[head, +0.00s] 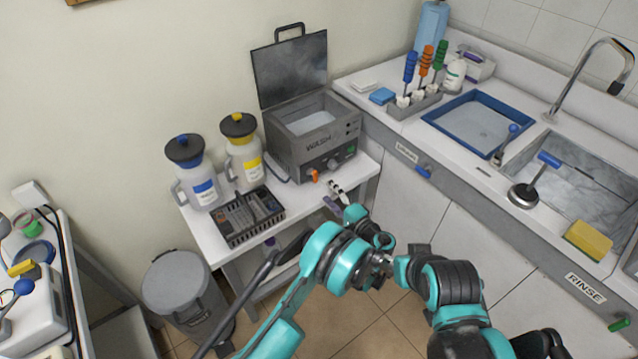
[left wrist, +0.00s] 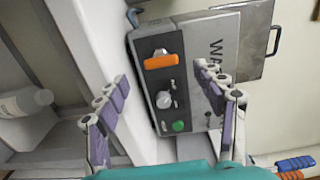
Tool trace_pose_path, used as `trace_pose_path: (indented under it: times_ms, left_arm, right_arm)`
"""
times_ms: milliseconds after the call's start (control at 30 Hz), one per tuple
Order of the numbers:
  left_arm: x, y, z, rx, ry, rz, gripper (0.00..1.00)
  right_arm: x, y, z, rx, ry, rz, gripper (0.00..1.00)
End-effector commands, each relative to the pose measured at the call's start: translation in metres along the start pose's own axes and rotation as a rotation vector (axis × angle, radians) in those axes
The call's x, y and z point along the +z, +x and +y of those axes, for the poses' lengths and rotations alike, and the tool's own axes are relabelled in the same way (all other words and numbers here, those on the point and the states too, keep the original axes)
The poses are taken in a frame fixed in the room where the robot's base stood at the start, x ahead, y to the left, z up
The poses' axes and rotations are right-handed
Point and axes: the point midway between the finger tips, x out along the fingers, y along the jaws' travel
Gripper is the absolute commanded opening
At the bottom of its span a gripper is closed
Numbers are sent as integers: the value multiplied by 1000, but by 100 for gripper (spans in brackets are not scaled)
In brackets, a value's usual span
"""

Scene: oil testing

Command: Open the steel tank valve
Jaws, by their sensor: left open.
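The steel tank marked WASH (head: 325,145) stands on the white side table with its lid (head: 291,68) raised. Its orange valve handle (head: 313,175) is low on the front. In the left wrist view the tank (left wrist: 206,44) appears turned sideways, with the orange valve handle (left wrist: 161,62) above a grey knob (left wrist: 164,100) and a green button (left wrist: 179,126). My left gripper (head: 336,197) is open and empty in front of the tank, just right of and below the handle. In the left wrist view its fingers (left wrist: 172,92) are spread, with the handle beyond them, apart. My right gripper is not visible.
A blue-lidded jug (head: 203,188), a yellow-lidded jug (head: 243,160) and a dark rack (head: 247,215) stand left of the tank. The sink counter (head: 375,120) is close on the right. A grey bin (head: 176,283) stands on the floor at left.

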Motion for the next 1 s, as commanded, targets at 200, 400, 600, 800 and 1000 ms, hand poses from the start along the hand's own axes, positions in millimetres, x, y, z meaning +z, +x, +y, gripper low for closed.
trace_pose_path:
  times_ms: [200,400,600,800,1000]
  left_arm:
    - [0,-30,0,0,0,1,69]
    - [0,-35,0,0,0,-1,69]
    - [0,-35,0,0,0,-1,69]
    - [0,-35,0,0,0,-1,69]
    - [10,-14,-23,71,-17,-21,69]
  right_arm:
    - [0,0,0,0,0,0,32]
    - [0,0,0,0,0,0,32]
    - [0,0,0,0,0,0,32]
    - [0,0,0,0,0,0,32]
    - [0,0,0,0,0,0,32]
